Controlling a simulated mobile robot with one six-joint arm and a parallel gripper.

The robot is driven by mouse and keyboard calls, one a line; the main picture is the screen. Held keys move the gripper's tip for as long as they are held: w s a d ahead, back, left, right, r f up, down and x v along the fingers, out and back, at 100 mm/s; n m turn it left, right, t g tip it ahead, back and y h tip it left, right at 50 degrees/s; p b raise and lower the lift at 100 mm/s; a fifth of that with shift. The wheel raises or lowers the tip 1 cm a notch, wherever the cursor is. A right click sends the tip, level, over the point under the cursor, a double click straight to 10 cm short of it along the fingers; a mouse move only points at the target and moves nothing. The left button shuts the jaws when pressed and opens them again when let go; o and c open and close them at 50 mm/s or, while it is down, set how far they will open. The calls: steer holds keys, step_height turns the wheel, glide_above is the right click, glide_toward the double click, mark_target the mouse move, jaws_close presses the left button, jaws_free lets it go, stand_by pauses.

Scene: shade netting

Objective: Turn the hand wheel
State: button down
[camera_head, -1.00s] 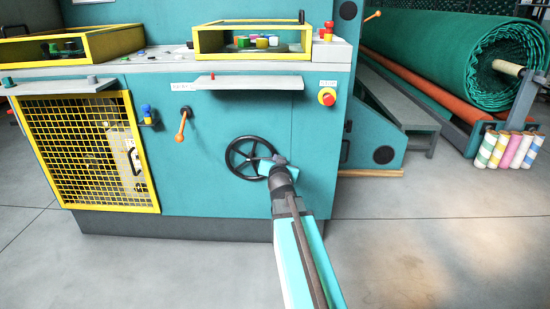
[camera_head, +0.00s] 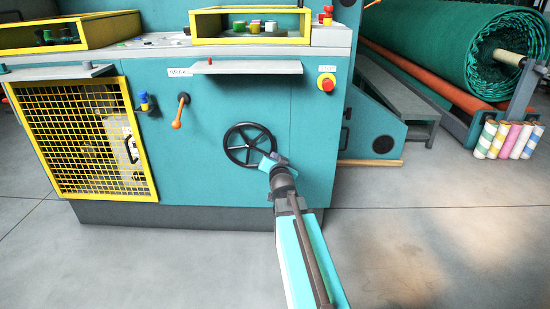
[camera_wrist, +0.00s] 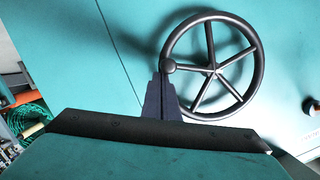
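The hand wheel (camera_head: 232,152) is dark, with several spokes, on the teal front panel of the machine. It also shows in the wrist view (camera_wrist: 246,56), where a round knob (camera_wrist: 168,66) sits on the left part of its rim. My gripper (camera_head: 268,163) is at the lower right of the wheel in the head view. In the wrist view my gripper's dark fingers (camera_wrist: 162,82) lie close together, with only a thin seam between them. Their tips appear just below the knob, and I cannot tell whether they touch it. The knob is not clear in the head view.
An orange lever (camera_head: 178,113) and a red stop button (camera_head: 326,82) are on the panel. A grey shelf (camera_head: 247,67) juts out above the wheel. A yellow mesh guard (camera_head: 80,140) is at left. The floor in front is clear.

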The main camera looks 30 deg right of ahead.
steer(key=shift+f, duration=0.2)
stand_by(0.3)
steer(key=shift+r+p, duration=0.25)
steer(key=shift+p, duration=0.15)
steer(key=s+r+p, duration=0.3)
steer(key=s+p, duration=0.3)
steer(key=p, duration=0.6)
steer(key=shift+s+d+r+p, duration=0.15)
steer(key=shift+d+r+p, duration=0.1)
steer(key=shift+r+p, duration=0.1)
stand_by(0.4)
steer(key=s+p, duration=0.1)
steer(key=p, duration=0.4)
steer(key=shift+s+a+r, duration=0.1)
steer(key=shift+s+a, duration=0.05)
steer(key=shift+a, duration=0.05)
steer(key=p+v, duration=0.3)
steer(key=p, duration=0.5)
steer(key=shift+p, duration=0.35)
steer(key=shift+s+p, duration=0.2)
steer(key=shift+p, duration=0.1)
